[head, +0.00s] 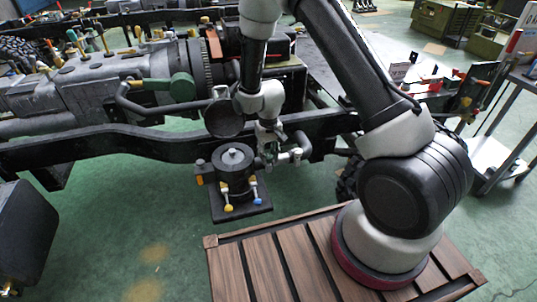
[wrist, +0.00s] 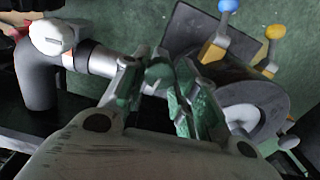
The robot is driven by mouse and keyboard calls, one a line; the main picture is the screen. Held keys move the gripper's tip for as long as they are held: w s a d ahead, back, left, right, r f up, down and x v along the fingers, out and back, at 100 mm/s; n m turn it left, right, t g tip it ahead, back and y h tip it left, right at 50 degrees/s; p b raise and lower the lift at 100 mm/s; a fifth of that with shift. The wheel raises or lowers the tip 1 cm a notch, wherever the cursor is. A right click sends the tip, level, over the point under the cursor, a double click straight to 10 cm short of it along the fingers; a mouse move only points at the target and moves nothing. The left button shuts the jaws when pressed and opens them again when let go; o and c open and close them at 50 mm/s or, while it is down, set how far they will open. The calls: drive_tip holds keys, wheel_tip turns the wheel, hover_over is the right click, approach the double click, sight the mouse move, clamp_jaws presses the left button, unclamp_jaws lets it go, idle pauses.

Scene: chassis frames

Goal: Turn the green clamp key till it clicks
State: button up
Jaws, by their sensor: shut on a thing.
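The green clamp key (wrist: 158,73) shows in the wrist view as a small green piece between my fingers, partly hidden by them. My gripper (wrist: 163,85), with green inner finger faces, is shut on it. In the head view my gripper (head: 271,148) reaches down to the right side of a black cylindrical housing (head: 236,181) on a square black plate. The key is too small and covered to make out there. A yellow-ended key (head: 228,206) and a blue-ended key (head: 255,193) stick out of the housing's front. Both also show at the top of the wrist view.
A black chassis rail (head: 130,140) runs behind.

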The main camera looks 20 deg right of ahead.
sight(269, 156)
drive_tip(key=o, duration=1)
drive_tip(key=shift+w, duration=0.1)
wheel_tip(269, 156, up, 12)
drive_tip(key=s+d+r+t, duration=0.1)
drive_tip(key=s+d+r, duration=0.4)
drive_tip(key=s+r, duration=0.4)
drive_tip(key=s+d+r+t, duration=0.2)
drive_tip(key=s+d+r, duration=0.3)
drive_tip(key=s+r, duration=0.4)
drive_tip(key=s+d+r+m+t, duration=0.1)
drive_tip(key=s+d+r, duration=0.4)
drive_tip(key=s+r, duration=0.4)
drive_tip(key=shift+d+r, duration=0.2)
drive_tip(key=shift+r, duration=0.35)
